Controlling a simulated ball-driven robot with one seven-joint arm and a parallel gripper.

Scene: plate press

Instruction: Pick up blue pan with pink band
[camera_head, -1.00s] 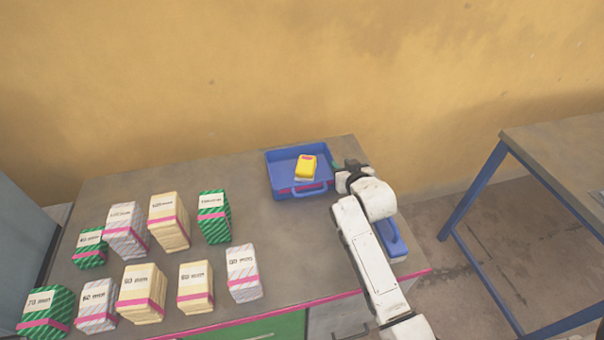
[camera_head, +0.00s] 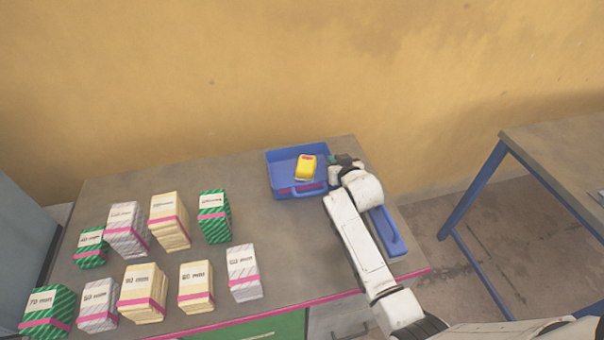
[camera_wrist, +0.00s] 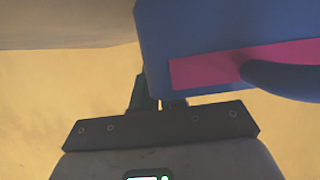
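The blue pan with the pink band (camera_head: 283,187) lies at the back right of the table, its handle toward the front. A yellow block (camera_head: 306,167) rests inside it. My gripper (camera_head: 338,161) is at the pan's right wall, partly hidden by my arm. In the wrist view, the pan's blue wall and pink band (camera_wrist: 212,70) fill the upper right. My dark fingers (camera_wrist: 156,98) reach up to the pan's edge there, one largely hidden by it. I cannot tell whether they touch or grip the wall.
A second blue pan (camera_head: 391,243) lies near the table's right edge, partly under my arm. Several banded stacks of plates (camera_head: 143,292) stand on the left of the table. Between them and the pan the tabletop (camera_head: 255,215) is clear. Another table (camera_head: 560,150) stands at the right.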

